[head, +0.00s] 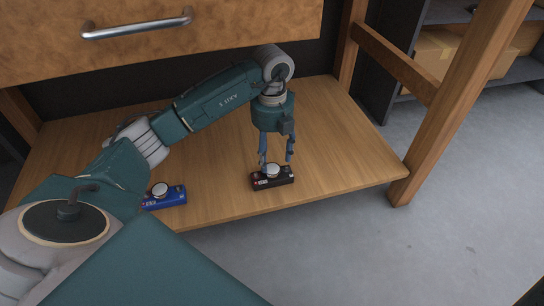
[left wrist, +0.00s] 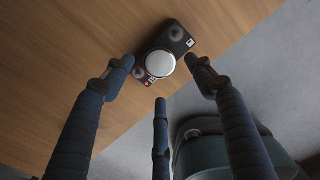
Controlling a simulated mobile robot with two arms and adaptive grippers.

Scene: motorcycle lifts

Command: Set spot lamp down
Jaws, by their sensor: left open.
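A small black lamp with a round white top (head: 272,178) rests on the wooden lower shelf near its front edge; I take it to be the spot lamp. My left gripper (head: 276,164) points down right above it, fingers spread on either side. In the left wrist view the lamp (left wrist: 173,42) lies on the wood just beyond the open fingertips (left wrist: 160,72), its white disc facing the camera. I cannot tell whether any finger touches it. My right gripper is not in view.
A similar blue lamp (head: 166,196) sits on the shelf (head: 215,190) to the left, partly hidden by my arm. A drawer front with a metal handle (head: 137,25) hangs above. A wooden leg (head: 462,95) stands at right. Grey floor (head: 430,235) lies in front.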

